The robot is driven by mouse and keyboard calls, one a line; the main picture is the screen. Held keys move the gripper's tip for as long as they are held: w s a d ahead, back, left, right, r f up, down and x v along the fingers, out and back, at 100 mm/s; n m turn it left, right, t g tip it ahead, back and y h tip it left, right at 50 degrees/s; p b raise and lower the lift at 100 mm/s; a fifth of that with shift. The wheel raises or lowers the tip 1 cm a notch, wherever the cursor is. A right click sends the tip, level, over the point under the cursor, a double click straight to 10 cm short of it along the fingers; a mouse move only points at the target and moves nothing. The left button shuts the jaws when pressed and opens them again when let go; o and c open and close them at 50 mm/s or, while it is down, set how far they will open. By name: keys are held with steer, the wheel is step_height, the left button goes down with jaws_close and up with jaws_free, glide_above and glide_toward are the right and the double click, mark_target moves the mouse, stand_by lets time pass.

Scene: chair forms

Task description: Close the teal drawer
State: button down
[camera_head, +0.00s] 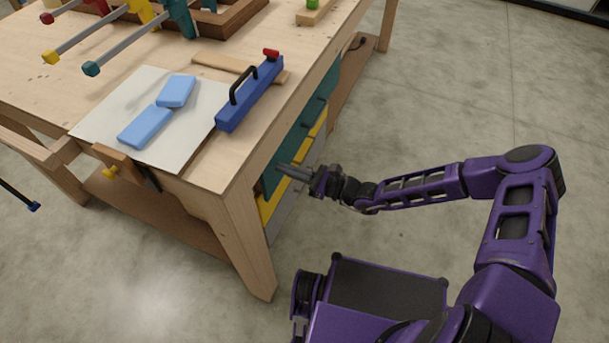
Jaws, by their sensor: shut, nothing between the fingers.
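The teal drawer (298,135) is under the workbench top on its right side. Its front is a narrow teal strip seen steeply from above, partly hidden by the bench edge and my gripper. From this angle I cannot tell how far the drawer stands out. My gripper (281,168) is shut and empty, with its fingers pointing left at the near part of the teal front. The fingertips are at or very close to the front; contact cannot be told.
A yellow drawer front (267,205) lies below the teal one. The wooden workbench (205,175) carries a blue tool with a black handle (250,95), a white sheet (95,118) with light-blue blocks (145,127), and clamps (120,50). The concrete floor to the right is clear.

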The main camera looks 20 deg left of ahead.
steer(key=shift+w+a, duration=0.15)
steer(key=shift+a, duration=0.85)
steer(key=a, duration=0.4)
steer(key=shift+w+a+r, duration=0.15)
steer(key=shift+w+a, duration=0.05)
steer(key=shift+w, duration=0.15)
steer(key=s+d+p, duration=0.1)
steer(key=s+d, duration=0.1)
steer(key=d, duration=1.2)
steer(key=shift+d, duration=0.2)
